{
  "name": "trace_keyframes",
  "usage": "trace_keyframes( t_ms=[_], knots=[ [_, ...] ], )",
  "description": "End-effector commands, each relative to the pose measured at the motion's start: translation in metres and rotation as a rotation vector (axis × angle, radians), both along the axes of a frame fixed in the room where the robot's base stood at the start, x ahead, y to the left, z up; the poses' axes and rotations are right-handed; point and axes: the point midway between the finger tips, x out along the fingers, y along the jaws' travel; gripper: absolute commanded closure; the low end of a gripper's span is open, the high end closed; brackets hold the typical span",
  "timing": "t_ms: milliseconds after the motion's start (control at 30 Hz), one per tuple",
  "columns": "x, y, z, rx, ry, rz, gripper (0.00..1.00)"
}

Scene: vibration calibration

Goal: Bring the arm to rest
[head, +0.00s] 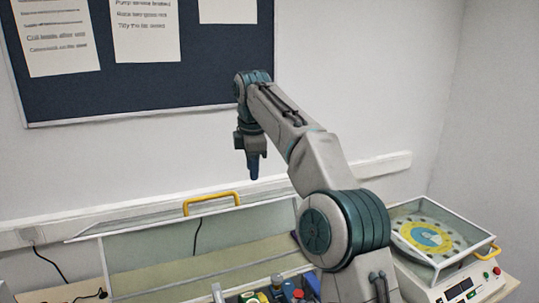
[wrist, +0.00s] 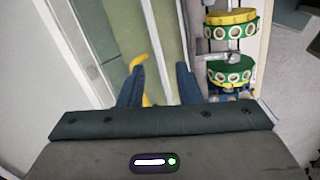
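My arm (head: 315,165) reaches up and to the left in the head view, with its end pointing down. My gripper (head: 252,168) hangs in the air above the bench, in front of the wall. In the wrist view my gripper (wrist: 158,82) has its two dark blue fingers apart, with nothing held between them. A yellow handle (wrist: 139,66) shows below, beside and partly behind the left finger.
A long clear-walled case (head: 150,255) with a yellow handle (head: 211,203) stands below. A white machine with a yellow-and-blue disc (head: 425,236) stands at right. Round green racks (wrist: 230,72) show in the wrist view. A notice board (head: 150,80) hangs behind.

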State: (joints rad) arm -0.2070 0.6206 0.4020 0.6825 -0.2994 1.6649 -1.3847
Motion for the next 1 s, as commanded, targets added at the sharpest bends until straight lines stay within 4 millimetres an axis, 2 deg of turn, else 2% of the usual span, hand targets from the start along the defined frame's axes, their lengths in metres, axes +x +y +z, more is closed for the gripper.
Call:
trace_keyframes(
  t_ms=[233, 467, 767, 1000],
  knots=[
    [-0.049, -0.032, -0.003, 0.010, -0.044, -0.281, 0.69],
    [-0.102, -0.075, -0.023, 0.055, -0.072, -0.577, 0.69],
    [-0.185, -0.137, -0.075, 0.163, -0.095, -1.004, 0.69],
    [-0.261, -0.181, -0.137, 0.290, -0.094, -1.364, 0.69]
  ],
)
